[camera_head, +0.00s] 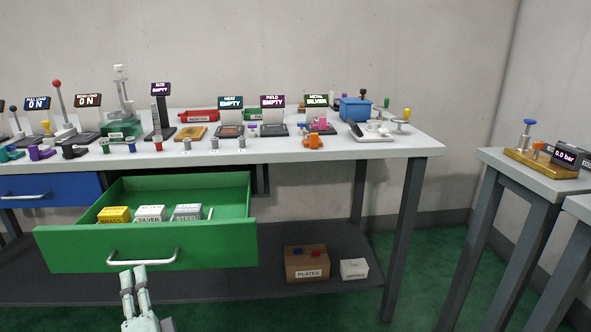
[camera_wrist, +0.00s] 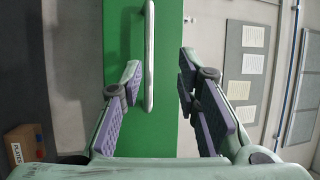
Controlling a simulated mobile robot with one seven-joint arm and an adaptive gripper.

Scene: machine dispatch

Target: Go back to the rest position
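My gripper (camera_head: 134,280) is just in front of the handle of the open green drawer (camera_head: 190,245) in the head view. In the wrist view my gripper (camera_wrist: 160,85) has its purple-padded fingers spread apart, with nothing held between them. The white drawer handle (camera_wrist: 150,60) shows between the fingers there, and I cannot tell the exact gap to it. The drawer is pulled out and holds a yellow brass box (camera_head: 114,215), a silver box (camera_head: 151,214) and a third grey box (camera_head: 188,211).
A white workbench (camera_head: 290,152) carries several small tools, levers and signs. A shut blue drawer (camera_head: 50,188) is at left. A plates box (camera_head: 307,263) and a white box (camera_head: 354,268) sit on the lower shelf. A side table (camera_head: 530,175) stands at right. Green floor between is clear.

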